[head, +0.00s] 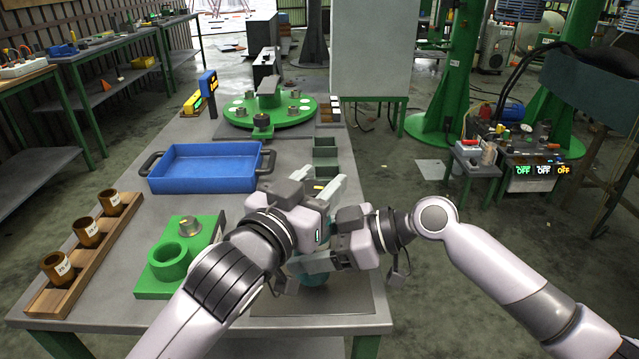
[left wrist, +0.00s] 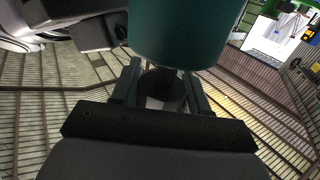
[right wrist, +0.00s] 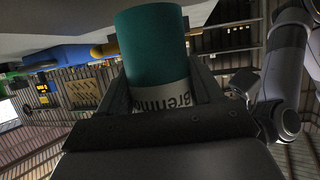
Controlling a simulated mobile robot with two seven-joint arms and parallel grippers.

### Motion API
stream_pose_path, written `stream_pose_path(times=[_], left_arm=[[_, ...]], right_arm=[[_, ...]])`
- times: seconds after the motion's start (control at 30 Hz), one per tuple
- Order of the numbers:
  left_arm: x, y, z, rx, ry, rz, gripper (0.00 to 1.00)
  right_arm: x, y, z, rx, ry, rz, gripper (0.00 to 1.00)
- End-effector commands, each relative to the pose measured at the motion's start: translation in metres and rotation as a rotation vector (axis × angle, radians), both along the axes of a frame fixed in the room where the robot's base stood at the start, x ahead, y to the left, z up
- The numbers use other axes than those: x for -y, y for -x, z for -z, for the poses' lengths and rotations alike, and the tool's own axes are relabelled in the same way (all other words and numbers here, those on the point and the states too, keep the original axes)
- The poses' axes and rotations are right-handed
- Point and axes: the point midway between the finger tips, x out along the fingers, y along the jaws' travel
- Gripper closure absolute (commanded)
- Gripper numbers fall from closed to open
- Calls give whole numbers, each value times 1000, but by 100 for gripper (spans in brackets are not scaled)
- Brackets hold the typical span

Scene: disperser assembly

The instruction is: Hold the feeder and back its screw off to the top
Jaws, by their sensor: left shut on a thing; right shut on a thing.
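The feeder is a teal cylinder with a white lettered label band, in the right wrist view (right wrist: 155,50). My right gripper (right wrist: 160,75) is shut on its body around the label band. In the left wrist view the teal body (left wrist: 180,35) fills the top middle. My left gripper (left wrist: 160,80) is shut on a dark narrow round part, the screw (left wrist: 162,88), at the end of the teal body. In the head view my left gripper (head: 330,190) and right gripper (head: 315,262) are close together. They hide most of the feeder; a teal part (head: 312,279) shows below.
A blue tray (head: 205,167), a green fixture (head: 172,262) and a wooden rack (head: 75,265) with brown cups occupy the table's left side. A green turntable (head: 270,112) stands at the back. The grey plate (head: 345,305) at the front right looks mostly clear.

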Motion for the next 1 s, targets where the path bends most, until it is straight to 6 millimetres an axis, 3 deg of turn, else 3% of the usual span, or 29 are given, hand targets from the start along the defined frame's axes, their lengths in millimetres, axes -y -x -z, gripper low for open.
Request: stream_pose_path(times=[0.27, 0.3, 0.33, 0.73, 1.0], left_arm=[[0, 0, 0, -2, 3, 1, 86], [0, 0, 0, -2, 3, 1, 42], [0, 0, 0, -2, 3, 1, 34], [-2, 4, 0, -1, 1, 0, 34], [-21, 34, 1, -2, 2, -1, 34]], right_arm=[[-1, 0, -5, 6, -9, 0, 86], [-1, 0, -5, 6, -9, 0, 86], [-1, 0, -5, 6, -9, 0, 86], [-1, -1, -4, 6, -7, 1, 86], [0, -1, -4, 6, -7, 1, 86]])
